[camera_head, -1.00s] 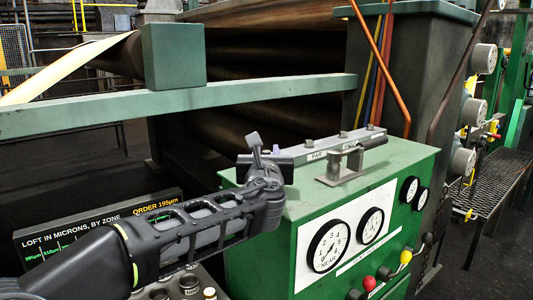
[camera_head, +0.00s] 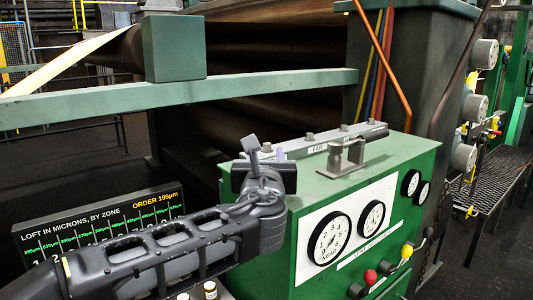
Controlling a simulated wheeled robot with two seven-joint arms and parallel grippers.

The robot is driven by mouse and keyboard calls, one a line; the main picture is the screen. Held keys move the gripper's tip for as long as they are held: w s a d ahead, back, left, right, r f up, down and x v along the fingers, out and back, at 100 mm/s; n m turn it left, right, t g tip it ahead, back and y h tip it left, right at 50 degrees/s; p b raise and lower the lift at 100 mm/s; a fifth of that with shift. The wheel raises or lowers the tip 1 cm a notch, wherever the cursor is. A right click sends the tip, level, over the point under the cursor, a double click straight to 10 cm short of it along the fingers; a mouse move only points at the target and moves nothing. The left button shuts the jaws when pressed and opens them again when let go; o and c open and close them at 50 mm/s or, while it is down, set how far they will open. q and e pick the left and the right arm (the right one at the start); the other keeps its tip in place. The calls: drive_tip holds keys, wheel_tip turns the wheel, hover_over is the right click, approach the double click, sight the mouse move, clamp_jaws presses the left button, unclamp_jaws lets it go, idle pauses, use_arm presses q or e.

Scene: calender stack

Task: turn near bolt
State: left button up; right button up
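A grey metal bar (camera_head: 361,135) with several small upright bolts lies along the back top edge of the green cabinet (camera_head: 412,149). Bolts show at the middle (camera_head: 309,139) and right of it; its left end is partly hidden behind my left gripper. I cannot tell which bolt is the near one. My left gripper (camera_head: 262,160) is at the bar's left end, above the cabinet's left corner. One dark finger points up; whether the fingers are apart or touch something cannot be made out. A label reading FAR is on the bar. My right gripper is not in view.
A grey bracket with a handle (camera_head: 343,158) stands on the cabinet top. Dials (camera_head: 328,240) and red and yellow knobs (camera_head: 370,277) are on its front. A loft display board (camera_head: 100,222) stands at left. A green beam (camera_head: 180,98) crosses behind, before dark rollers.

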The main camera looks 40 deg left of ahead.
use_arm(q)
drive_tip(key=shift+s+d, duration=0.15)
drive_tip(key=shift+s, duration=0.05)
